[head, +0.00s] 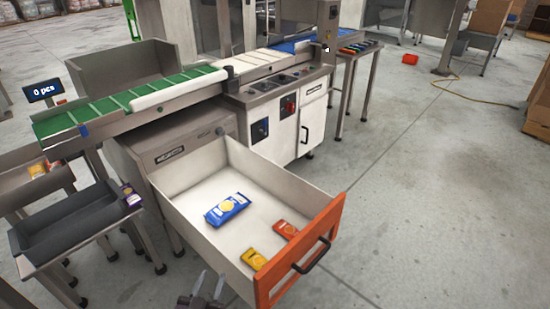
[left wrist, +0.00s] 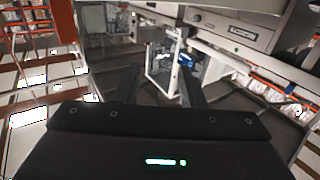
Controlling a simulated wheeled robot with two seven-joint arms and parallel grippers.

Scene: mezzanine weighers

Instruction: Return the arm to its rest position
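My left gripper (head: 207,286) shows at the bottom edge of the head view, just left of the open drawer's near corner. Its two dark fingers are spread apart with nothing between them. In the left wrist view its open fingers (left wrist: 160,88) also stand apart and empty. Most of the left arm is out of the head view. My right gripper is in neither view.
The white drawer with an orange front (head: 322,238) is pulled out beside my gripper. It holds a blue packet (head: 228,209), an orange packet (head: 285,229) and a yellow packet (head: 254,259). A dark tray (head: 55,230) stands left; floor (head: 430,200) is clear on the right.

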